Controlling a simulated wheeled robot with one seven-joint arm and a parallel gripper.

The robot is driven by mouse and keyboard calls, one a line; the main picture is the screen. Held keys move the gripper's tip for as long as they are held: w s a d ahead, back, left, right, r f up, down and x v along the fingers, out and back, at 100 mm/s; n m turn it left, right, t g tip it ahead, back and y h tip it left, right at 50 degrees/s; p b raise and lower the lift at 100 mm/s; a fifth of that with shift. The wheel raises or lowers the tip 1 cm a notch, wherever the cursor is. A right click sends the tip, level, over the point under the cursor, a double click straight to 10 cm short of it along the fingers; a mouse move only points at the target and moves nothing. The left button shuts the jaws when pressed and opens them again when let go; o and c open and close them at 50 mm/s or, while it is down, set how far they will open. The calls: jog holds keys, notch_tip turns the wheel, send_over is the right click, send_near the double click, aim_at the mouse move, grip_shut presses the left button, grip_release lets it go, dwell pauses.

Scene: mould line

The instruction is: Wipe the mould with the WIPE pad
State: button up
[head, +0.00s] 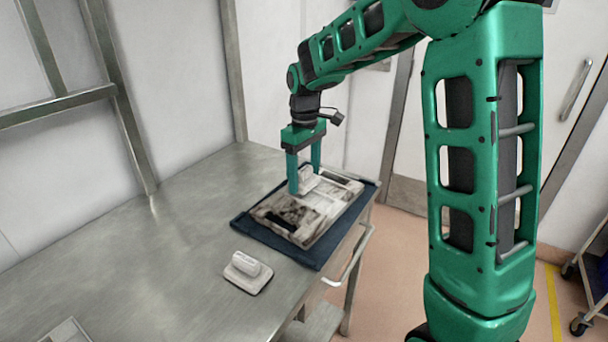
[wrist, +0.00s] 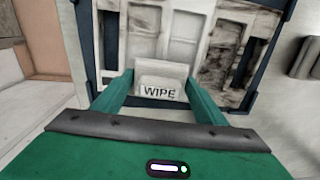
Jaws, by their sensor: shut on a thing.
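My green gripper (head: 304,178) is shut on the white WIPE pad (head: 308,184). In the wrist view the pad (wrist: 160,88), lettered WIPE, sits between the two fingers (wrist: 159,95). The mould (head: 305,212) is a pale, flat block with recessed panels and dark smudges, lying on a dark blue mat. In the wrist view the mould (wrist: 185,45) shows dark smudges at the right and upper left, with paler panels in the middle. The pad is over the mould; I cannot tell whether it touches it.
The dark blue mat (head: 242,224) lies near the right edge of the steel table (head: 150,255). A second white pad with a handle (head: 247,272) rests on the table in front of the mat. A pale object (head: 66,333) shows at the bottom left. The table's left part is clear.

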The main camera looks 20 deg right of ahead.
aim_at(290, 197)
jog(key=shift+s+a, duration=0.55)
jog(key=shift+a, duration=0.3)
jog(key=shift+s+a, duration=0.5)
jog(key=shift+a, duration=0.35)
jog(key=shift+s+a, duration=0.55)
jog(key=shift+a, duration=0.3)
jog(key=shift+s+a+f, duration=0.1)
jog(key=shift+s+a, duration=0.3)
jog(key=shift+a, duration=0.25)
jog(key=shift+s+a, duration=0.35)
jog(key=shift+a, duration=0.25)
notch_tip(290, 197, up, 8)
